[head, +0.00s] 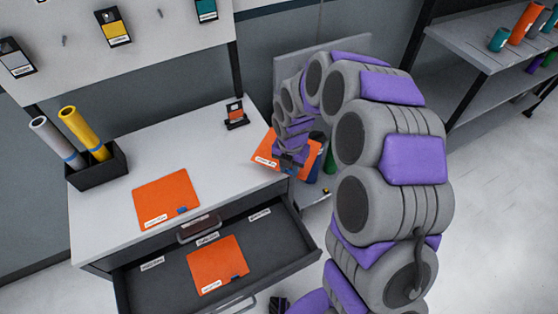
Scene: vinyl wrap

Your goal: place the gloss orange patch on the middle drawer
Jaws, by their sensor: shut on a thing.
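My gripper (291,163) is shut on an orange patch (264,147) with a white label, beside the right edge of the worktop. The gripper covers part of this patch. A second orange patch (166,194) lies flat on the worktop, with a white label and a blue tab. A third orange patch (215,258) lies inside the open dark drawer (166,286). The drawer has several white labels, too small to read. I cannot tell from the lettering which patch is gloss or which drawer this is.
A black holder (97,172) with grey and yellow rolls stands on the worktop (120,235) at left. A small stand with an orange sample (235,113) sits at the back. Shelves with rolls (470,45) stand at right.

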